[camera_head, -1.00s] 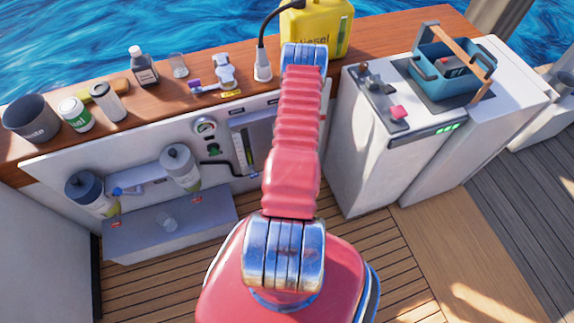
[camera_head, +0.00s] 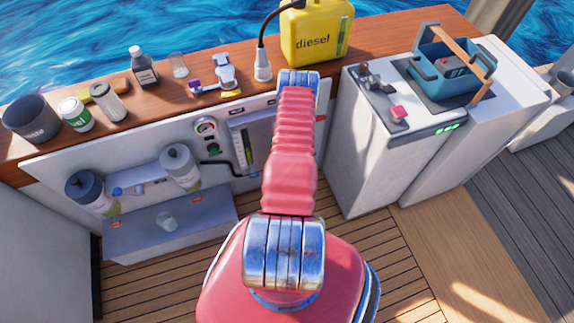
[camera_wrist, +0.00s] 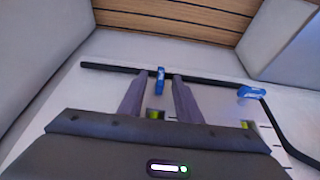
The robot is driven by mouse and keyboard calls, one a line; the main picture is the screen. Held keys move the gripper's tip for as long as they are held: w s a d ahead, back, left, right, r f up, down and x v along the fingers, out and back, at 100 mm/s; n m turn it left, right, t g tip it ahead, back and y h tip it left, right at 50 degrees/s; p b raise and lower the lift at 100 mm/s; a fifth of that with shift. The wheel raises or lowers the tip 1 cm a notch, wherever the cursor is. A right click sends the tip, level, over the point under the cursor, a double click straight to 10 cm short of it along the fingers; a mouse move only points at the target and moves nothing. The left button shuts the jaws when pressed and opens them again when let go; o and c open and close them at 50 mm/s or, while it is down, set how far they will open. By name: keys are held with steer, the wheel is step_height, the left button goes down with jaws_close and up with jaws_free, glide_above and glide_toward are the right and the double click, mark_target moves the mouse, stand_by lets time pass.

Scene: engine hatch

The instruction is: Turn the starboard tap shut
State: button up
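In the wrist view, a blue tap handle (camera_wrist: 160,80) stands across a dark pipe. My gripper (camera_wrist: 159,77) is open, with one finger on each side of this handle and a visible gap to it on both sides. A second blue tap handle (camera_wrist: 250,92) sits to the right and lies more nearly along the pipe. Which of the two is the starboard tap, I cannot tell. In the head view my own arm hides my gripper and whatever is right behind it.
The dark pipe (camera_wrist: 215,81) runs along a pale panel and bends down at the right. In the head view, a yellow diesel can (camera_head: 316,35) and several small items stand on the wooden counter. Two filter canisters (camera_head: 180,165) hang at left. A grey cabinet (camera_head: 360,150) stands right of my arm.

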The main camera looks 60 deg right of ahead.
steer(key=shift+c, duration=0.5)
jaws_close()
steer(key=shift+s+d+m+t+y, duration=0.2)
steer(key=shift+d+m+t+y, duration=0.05)
steer(key=shift+t+y, duration=0.55)
steer(key=shift+s+d+m+t+y, duration=0.2)
steer(key=shift+m+t+y, duration=0.05)
steer(key=shift+t+y, duration=0.5)
steer(key=shift+f+t, duration=0.1)
steer(key=shift+t, duration=0.15)
steer(key=shift+s+d+f+m+t+y, duration=0.1)
steer(key=shift+m+t+y, duration=0.05)
steer(key=shift+t+y, duration=0.25)
steer(key=shift+s+d+m+t+y, duration=0.1)
steer(key=shift+m+t+y, duration=0.05)
steer(key=shift+t+y, duration=0.25)
steer(key=shift+s+d+f+m+t+y, duration=0.15)
steer(key=shift+m+t+y, duration=0.25)
steer(key=shift+t+y, duration=0.65)
stand_by(0.5)
steer(key=shift+o, duration=0.5)
jaws_free()
